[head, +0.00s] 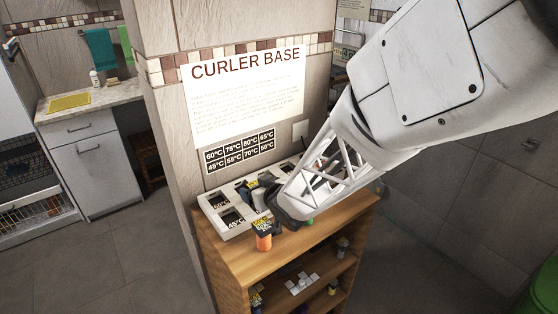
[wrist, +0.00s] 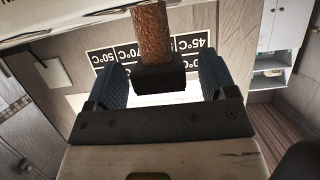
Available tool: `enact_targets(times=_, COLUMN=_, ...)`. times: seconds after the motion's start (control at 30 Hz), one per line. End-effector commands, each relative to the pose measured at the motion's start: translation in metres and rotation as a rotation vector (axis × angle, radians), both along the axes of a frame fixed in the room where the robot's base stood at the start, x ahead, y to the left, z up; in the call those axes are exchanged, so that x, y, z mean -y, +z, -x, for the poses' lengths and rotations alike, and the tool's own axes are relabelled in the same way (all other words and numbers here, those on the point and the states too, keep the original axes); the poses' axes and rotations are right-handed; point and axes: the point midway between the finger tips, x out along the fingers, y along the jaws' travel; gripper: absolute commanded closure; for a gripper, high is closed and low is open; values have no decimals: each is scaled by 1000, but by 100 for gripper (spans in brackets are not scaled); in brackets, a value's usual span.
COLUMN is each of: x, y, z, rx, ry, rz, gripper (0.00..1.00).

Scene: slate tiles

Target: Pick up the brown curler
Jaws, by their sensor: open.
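The brown curler (wrist: 152,35) shows in the wrist view as a rough brown cylinder with a black block-like end (wrist: 160,77). It lies between the two blue finger pads of my gripper (wrist: 163,82). The fingers are apart, with a narrow gap visible beside the black end on each side. In the head view my gripper (head: 287,213) is low over the front of the white curler base (head: 213,216). There the arm hides the right part of the base, and I cannot make out the brown curler.
An orange curler with a dark top (head: 263,236) stands on the wooden shelf top (head: 245,262), just left of my gripper. A dark curler (head: 258,197) stands in the base. A wall sign (head: 245,95) and temperature labels (head: 240,150) are behind. Lower shelves hold small items.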

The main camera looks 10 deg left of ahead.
Motion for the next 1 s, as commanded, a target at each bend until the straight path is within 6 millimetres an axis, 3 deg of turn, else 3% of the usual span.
enact_targets(times=0.3, x=-12, y=-7, z=-12, rx=0, ry=0, rz=0, gripper=22)
enact_targets(times=0.87, x=-13, y=-7, z=-13, rx=0, ry=0, rz=0, gripper=22)
enact_targets(times=1.0, x=-13, y=-7, z=-12, rx=0, ry=0, rz=0, gripper=42)
